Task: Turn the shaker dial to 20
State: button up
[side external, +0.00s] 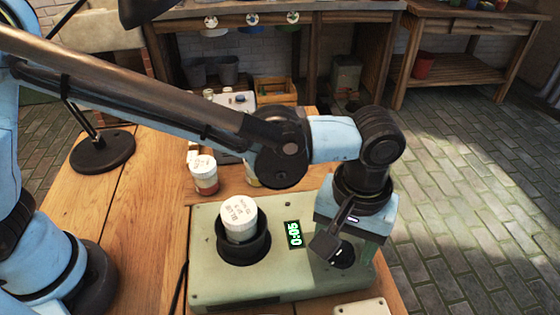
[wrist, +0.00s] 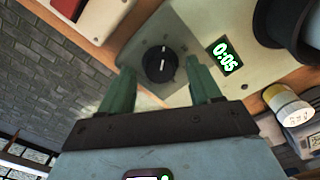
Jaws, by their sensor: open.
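The shaker (side external: 215,285) is a pale green box on the wooden table. Its display (side external: 293,234) reads 0:05 in green; it also shows in the wrist view (wrist: 225,56). The black dial (wrist: 159,64) with a white pointer line sits on the shaker's top; in the side view it is mostly hidden by my gripper. A white-lidded paint jar (side external: 239,216) stands upright in the shaker's black cup (side external: 243,249). My gripper (wrist: 160,92) is open above the dial, with its two green fingers on either side of it. I cannot tell whether they touch it.
A white-lidded jar with red contents (side external: 204,174) stands behind the shaker. A black lamp base (side external: 102,151) is at the left of the table. A small pale box (side external: 362,308) lies at the front edge. Workbenches stand across the brick floor.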

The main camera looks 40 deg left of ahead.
jog(key=shift+f, duration=0.5)
jog(key=c, duration=1)
jog(key=shift+c, duration=0.2)
